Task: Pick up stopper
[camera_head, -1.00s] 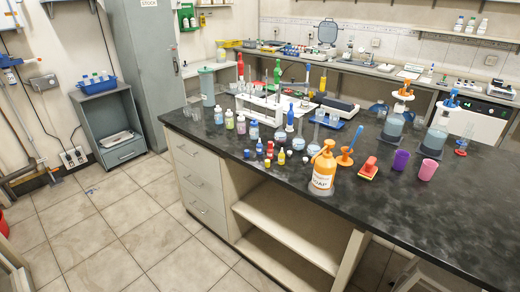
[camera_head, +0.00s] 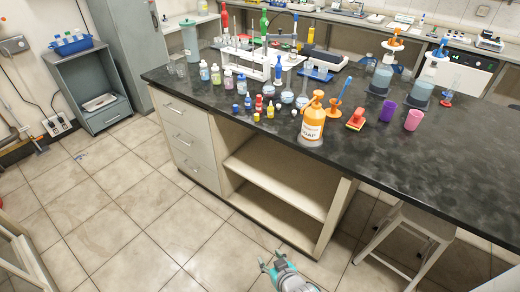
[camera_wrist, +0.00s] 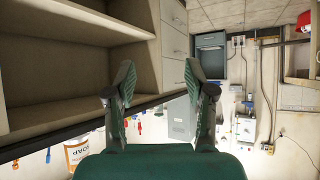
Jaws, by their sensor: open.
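Several small coloured pieces that look like stoppers or little bottles stand near the front left edge of the black bench top (camera_head: 420,155). Among them are a small blue piece (camera_head: 235,107), a small yellow piece (camera_head: 256,117) and a small white piece (camera_head: 294,112). I cannot tell which one is the stopper. My gripper (camera_head: 271,260) is low in front of the bench, below the top and well away from these pieces. In the wrist view my gripper (camera_wrist: 160,72) has its two fingers spread with nothing between them. That view is upside down.
An orange soap bottle (camera_head: 311,120) stands at the bench edge right of the small pieces, near a red sponge-like block (camera_head: 356,120) and a purple cup (camera_head: 388,111). Open shelves (camera_head: 285,165) and a stool (camera_head: 415,225) are near my gripper. The floor at left is clear.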

